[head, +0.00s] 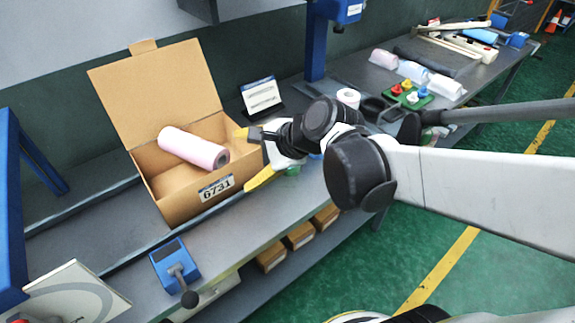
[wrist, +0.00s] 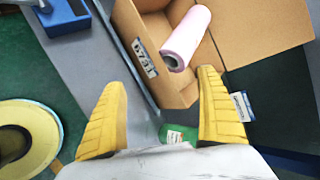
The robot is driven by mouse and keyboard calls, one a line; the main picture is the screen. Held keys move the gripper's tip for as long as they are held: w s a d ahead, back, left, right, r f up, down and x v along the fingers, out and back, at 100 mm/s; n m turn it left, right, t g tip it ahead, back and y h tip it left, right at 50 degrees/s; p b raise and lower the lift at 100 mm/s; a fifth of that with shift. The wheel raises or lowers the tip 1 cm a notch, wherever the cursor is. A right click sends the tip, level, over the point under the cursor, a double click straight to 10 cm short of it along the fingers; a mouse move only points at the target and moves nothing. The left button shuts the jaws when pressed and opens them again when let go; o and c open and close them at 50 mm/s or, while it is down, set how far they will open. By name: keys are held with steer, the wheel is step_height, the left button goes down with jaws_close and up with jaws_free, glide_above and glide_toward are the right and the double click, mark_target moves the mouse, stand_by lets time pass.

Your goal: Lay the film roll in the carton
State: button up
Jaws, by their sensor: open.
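The pink film roll (head: 194,148) lies tilted inside the open cardboard carton (head: 170,193), with its near end toward the right front corner. My gripper (head: 254,157) is at the carton's right side, apart from the roll. In the wrist view its yellow fingers (wrist: 164,100) are spread wide with nothing between them. The underside of the roll is hidden.
A blue device with a black-knobbed lever (head: 176,266) stands in front of the carton. A small tablet-like stand (head: 262,97) is behind my gripper. A blue post (head: 316,45) rises behind.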

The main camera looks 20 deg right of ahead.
steer(key=s+d+n+h, duration=0.5)
steer(key=s+d+n, duration=0.3)
steer(key=n, duration=0.9)
steer(key=s, duration=0.3)
steer(key=shift+s+h, duration=0.3)
